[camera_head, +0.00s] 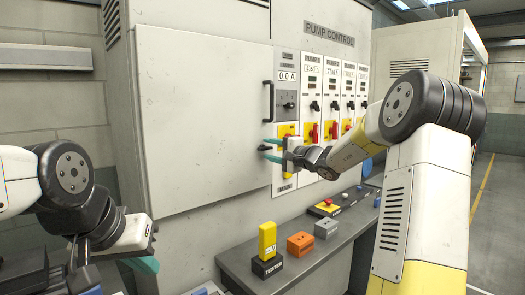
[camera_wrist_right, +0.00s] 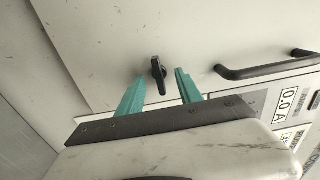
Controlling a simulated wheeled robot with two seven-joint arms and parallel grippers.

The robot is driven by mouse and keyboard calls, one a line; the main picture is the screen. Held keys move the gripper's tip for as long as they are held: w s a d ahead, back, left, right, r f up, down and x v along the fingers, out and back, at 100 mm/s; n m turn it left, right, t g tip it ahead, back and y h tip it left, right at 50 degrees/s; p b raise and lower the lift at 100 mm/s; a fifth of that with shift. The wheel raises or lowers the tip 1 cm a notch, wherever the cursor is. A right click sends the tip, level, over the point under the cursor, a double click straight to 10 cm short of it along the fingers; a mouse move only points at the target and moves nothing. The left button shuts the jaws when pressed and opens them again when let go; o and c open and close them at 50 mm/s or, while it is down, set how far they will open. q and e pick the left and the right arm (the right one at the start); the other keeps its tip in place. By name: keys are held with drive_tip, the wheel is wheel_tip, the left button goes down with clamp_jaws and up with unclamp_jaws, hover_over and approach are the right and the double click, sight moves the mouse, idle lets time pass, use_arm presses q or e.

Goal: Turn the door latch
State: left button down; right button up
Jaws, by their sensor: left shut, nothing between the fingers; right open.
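The door latch is a small black handle (camera_wrist_right: 158,76) on the pale cabinet door (camera_head: 200,110). In the wrist view it stands upright in the picture, between my right gripper's fingertips (camera_wrist_right: 161,76), with a gap on each side. In the head view the latch (camera_head: 264,147) is a dark shape at the door's lower right, by the tips of my right gripper (camera_head: 269,149). The right fingers are teal, open and around or just in front of the latch; the depth is unclear. My left gripper (camera_head: 150,265) is shut and empty at the lower left, away from the door.
A black bar handle (camera_head: 271,102) sits on the door above the latch. To the right is the pump control panel with several switches. Below, a grey bench (camera_head: 235,265) holds a yellow tester (camera_head: 267,240), an orange block (camera_head: 300,244) and a grey block (camera_head: 326,229).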

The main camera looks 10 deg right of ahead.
drive_tip(key=shift+v, duration=0.85)
drive_tip(key=v, duration=0.6)
drive_tip(key=shift+a, duration=0.1)
drive_tip(key=s+a+f+n+g, duration=0.2)
drive_tip(key=s+a+n+g, duration=0.2)
drive_tip(key=s+a, duration=0.45)
drive_tip(key=s+a+f+n+g, duration=0.2)
drive_tip(key=s+a+n+g, duration=0.25)
drive_tip(key=s, duration=0.65)
drive_tip(key=s+d+f+n+h, duration=0.1)
drive_tip(key=s+d+f+h, duration=0.2)
drive_tip(key=s, duration=0.5)
drive_tip(key=s+d+f+n+h, duration=0.2)
drive_tip(key=s+d+f+h, duration=0.1)
drive_tip(key=s, duration=0.5)
drive_tip(key=shift+s+d+f+h, duration=0.25)
drive_tip(key=shift+d+f+h, duration=0.1)
drive_tip(key=shift+d+h, duration=0.6)
